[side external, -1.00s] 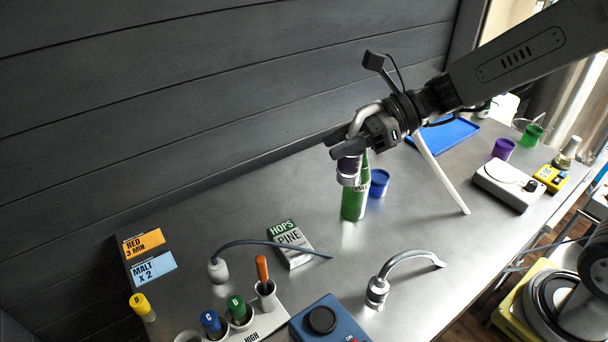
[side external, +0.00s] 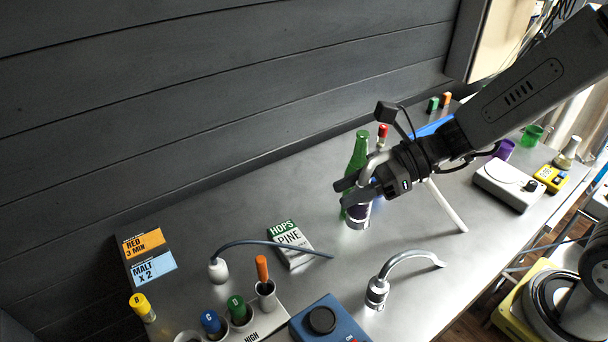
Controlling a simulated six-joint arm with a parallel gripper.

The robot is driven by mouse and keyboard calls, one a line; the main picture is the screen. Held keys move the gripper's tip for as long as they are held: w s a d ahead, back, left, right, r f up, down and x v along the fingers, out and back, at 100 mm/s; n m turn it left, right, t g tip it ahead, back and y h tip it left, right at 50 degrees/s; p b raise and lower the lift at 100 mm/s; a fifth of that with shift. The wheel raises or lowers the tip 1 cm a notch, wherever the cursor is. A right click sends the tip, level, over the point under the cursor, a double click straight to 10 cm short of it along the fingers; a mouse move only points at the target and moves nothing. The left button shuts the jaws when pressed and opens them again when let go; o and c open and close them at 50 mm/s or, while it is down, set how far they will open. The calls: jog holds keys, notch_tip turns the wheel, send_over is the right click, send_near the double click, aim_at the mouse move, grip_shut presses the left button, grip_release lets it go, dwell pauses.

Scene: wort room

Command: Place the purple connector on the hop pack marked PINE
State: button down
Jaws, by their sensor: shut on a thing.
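My gripper (side external: 350,192) is shut on the purple connector (side external: 358,212), which has a purple band and a silver lower collar. A curved pipe rises from it past my jaws, and a pale tube slants down to the right. The connector is upright, low by the green bottle; whether it touches the table is unclear. The hop pack marked PINE (side external: 291,243) lies on the table to the left and nearer the front, with a green HOPS band. My gripper is well to its right, apart from it.
A green bottle (side external: 358,156) stands just behind my gripper. A silver connector with a curved pipe (side external: 377,291) stands in front. A rack (side external: 268,324) and blue box (side external: 326,331) are front left.

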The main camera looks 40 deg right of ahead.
jog(key=shift+f, duration=0.45)
jog(key=w+a+f, duration=0.3)
jog(key=w+f, duration=0.1)
jog(key=w, duration=0.4)
send_over(282, 240)
jog(key=shift+s+f, duration=0.15)
jog(key=shift+f, duration=1.2)
jog(key=shift+s+f, duration=0.1)
jog(key=shift+f, duration=1.2)
jog(key=shift+w+f, duration=0.15)
jog(key=shift+f, duration=0.8)
jog(key=shift+w+f, duration=0.1)
jog(key=shift+f, duration=0.8)
